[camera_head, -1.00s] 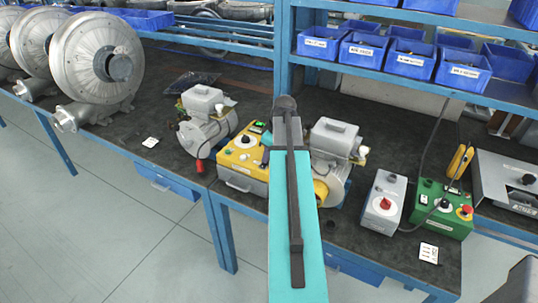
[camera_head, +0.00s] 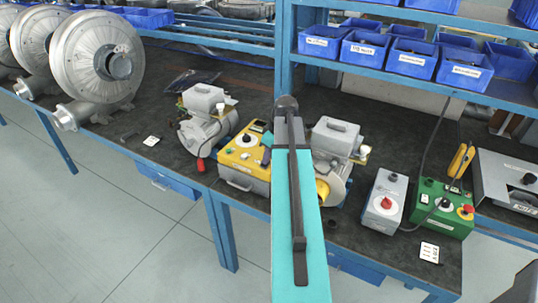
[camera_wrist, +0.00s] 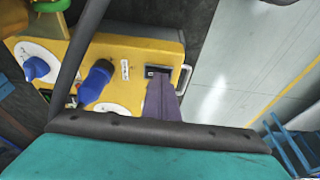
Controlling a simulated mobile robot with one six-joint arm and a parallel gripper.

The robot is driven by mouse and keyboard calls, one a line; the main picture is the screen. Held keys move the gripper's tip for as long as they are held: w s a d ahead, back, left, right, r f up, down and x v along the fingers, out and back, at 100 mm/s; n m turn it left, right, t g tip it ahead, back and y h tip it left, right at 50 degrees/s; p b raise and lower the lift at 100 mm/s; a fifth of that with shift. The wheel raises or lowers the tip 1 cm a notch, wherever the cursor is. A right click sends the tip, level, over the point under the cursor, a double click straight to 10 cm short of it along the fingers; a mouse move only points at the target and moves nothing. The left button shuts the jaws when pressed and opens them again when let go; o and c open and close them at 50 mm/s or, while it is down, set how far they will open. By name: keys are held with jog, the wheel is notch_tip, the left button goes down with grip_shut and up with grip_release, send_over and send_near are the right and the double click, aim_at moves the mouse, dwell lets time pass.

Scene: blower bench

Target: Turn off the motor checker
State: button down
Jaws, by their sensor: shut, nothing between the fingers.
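A yellow control box (camera_head: 245,172), which I take to be the motor checker, stands on the bench left of my teal arm in the head view. Its top has a white dial with a dark knob and a small display (camera_head: 258,126) that looks dark. My arm partly hides the box's right side.
Grey motors (camera_head: 206,125) stand behind and right (camera_head: 335,150) of the yellow box. A grey box with a red knob (camera_head: 383,202) and a green box (camera_head: 442,208) stand further right. Blue bins (camera_head: 365,52) fill the shelf above. The bench's front edge is close to the yellow box.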

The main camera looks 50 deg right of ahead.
dwell(0.4)
jog(key=shift+r, duration=0.15)
jog(key=shift+w+d+r+p, duration=0.1)
jog(key=shift+r+p, duration=0.6)
jog(key=shift+r, duration=0.35)
jog(key=shift+d+r+p, duration=0.1)
jog(key=shift+r+p, duration=0.6)
jog(key=shift+r, duration=0.35)
jog(key=shift+d+b, duration=0.15)
jog(key=shift+b, duration=0.25)
jog(key=shift+s+d+r, duration=0.1)
jog(key=shift+s+r, duration=0.1)
jog(key=shift+r, duration=0.15)
jog(key=d+b+v, duration=0.1)
jog(key=b+v, duration=0.1)
jog(key=v, duration=0.6)
jog(key=shift+d+r+b, duration=0.25)
jog(key=shift+b, duration=0.05)
jog(key=shift+w, duration=0.1)
